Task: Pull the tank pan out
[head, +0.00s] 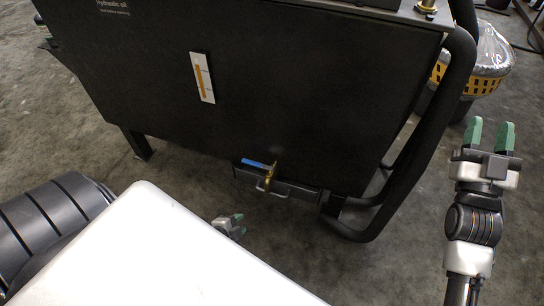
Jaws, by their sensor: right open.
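The black hydraulic oil tank (290,95) stands in front of me. The tank pan (295,192) is a dark shallow drawer low under the tank's front edge. It has a small handle (263,186) on its front, with a brass-coloured valve or fitting (271,176) and a blue strip (254,163) by it. My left gripper (238,225) shows small, with green fingertips, below and left of the handle and apart from it. My white body hides much of it, and its opening is unclear. My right gripper (490,134) is open and empty, off to the right of the tank.
A black tubular frame (421,130) curves along the tank's right side, between my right gripper and the pan. A tank leg (137,145) stands at the left. A yellow and black, plastic-wrapped item (482,75) is behind at right. Concrete floor in front is clear.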

